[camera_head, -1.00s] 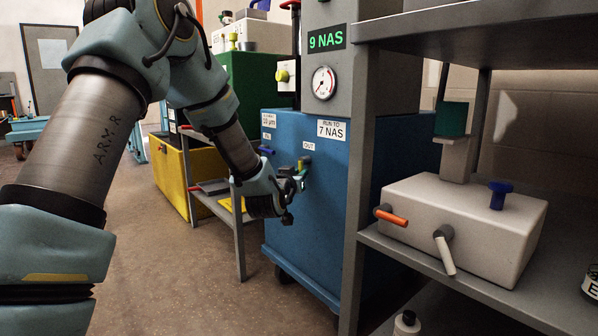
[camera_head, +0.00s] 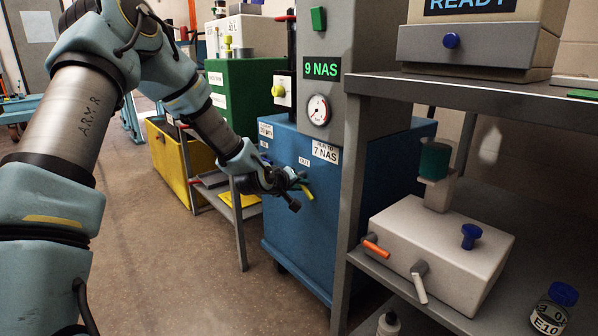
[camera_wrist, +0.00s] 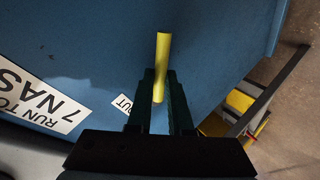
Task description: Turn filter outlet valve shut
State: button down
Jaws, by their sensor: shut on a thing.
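The filter cart is a blue cabinet (camera_head: 330,215) in the middle of the head view. Its outlet valve has a yellow lever (camera_head: 307,192) below the OUT label (camera_head: 304,162). In the head view the lever slants down to the right. My gripper (camera_head: 297,182) is at the cabinet's front face with its fingers around the lever. In the wrist view the yellow lever (camera_wrist: 163,55) runs between my two dark fingers and sticks out past their tips. My gripper (camera_wrist: 161,82) is shut on it. The valve body is hidden behind the lever and fingers.
A grey shelf (camera_head: 352,170) with a pale box (camera_head: 440,250) stands close on the right. A small metal stand (camera_head: 240,225) and a yellow bin (camera_head: 168,165) are to the left. The floor (camera_head: 180,270) in front is clear.

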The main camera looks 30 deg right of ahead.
jog(key=shift+s+r+n+g+p, duration=0.1)
jog(key=shift+r+n+g+p, duration=0.4)
jog(key=shift+n+g+p, duration=1.1)
jog(key=shift+r+n+g+p, duration=0.3)
jog(key=shift+r+g+p, duration=0.25)
jog(key=shift+p, duration=2)
jog(key=shift+f, duration=0.1)
jog(key=c, duration=1.1)
grip_release()
jog(key=shift+a, duration=0.1)
